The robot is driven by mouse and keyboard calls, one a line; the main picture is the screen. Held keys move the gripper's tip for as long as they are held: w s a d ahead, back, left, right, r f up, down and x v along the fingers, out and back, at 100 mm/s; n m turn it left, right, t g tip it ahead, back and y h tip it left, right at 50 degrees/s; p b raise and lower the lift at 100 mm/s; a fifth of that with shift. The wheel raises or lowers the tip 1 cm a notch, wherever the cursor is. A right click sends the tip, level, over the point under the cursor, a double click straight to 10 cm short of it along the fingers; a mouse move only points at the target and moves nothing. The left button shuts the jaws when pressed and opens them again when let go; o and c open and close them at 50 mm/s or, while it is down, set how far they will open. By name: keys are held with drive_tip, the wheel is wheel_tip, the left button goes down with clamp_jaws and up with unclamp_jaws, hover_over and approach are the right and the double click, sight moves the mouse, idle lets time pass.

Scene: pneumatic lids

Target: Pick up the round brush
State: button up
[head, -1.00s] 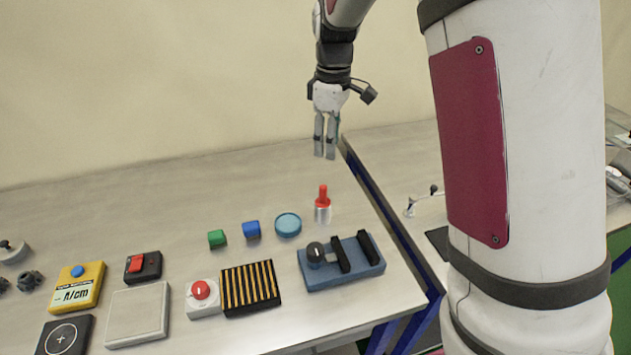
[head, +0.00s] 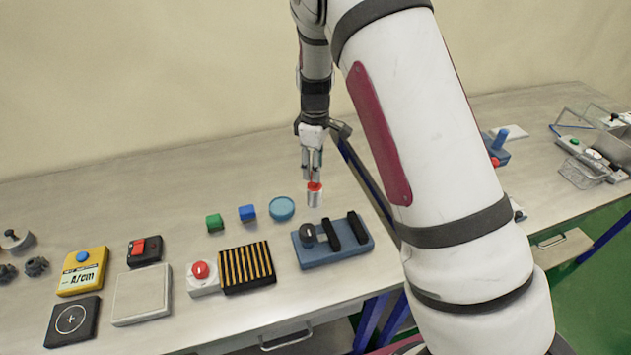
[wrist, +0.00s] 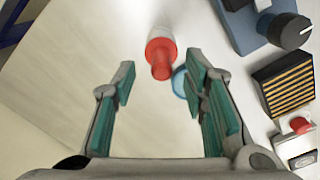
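The round brush, as I take it, is the upright red-topped piece with a pale cylindrical lower part (head: 315,198), standing on the table at the right of the loose objects. In the wrist view the brush (wrist: 161,52) lies ahead, between the lines of the two fingers and beyond their tips. My gripper (head: 312,173) is above the brush, pointing down, its fingertips close to the red top. In the wrist view my gripper (wrist: 165,85) is open with green pads apart and nothing between them. The head view does not show clearly whether the fingers touch the brush.
A blue fixture with black bars and a knob (head: 330,254) is in front. The table's right edge (head: 365,180) is near; bare table lies behind.

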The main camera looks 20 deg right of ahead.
sight(314, 187)
drive_tip(key=shift+a+f, duration=0.1)
drive_tip(key=shift+f, duration=1.35)
clamp_jaws()
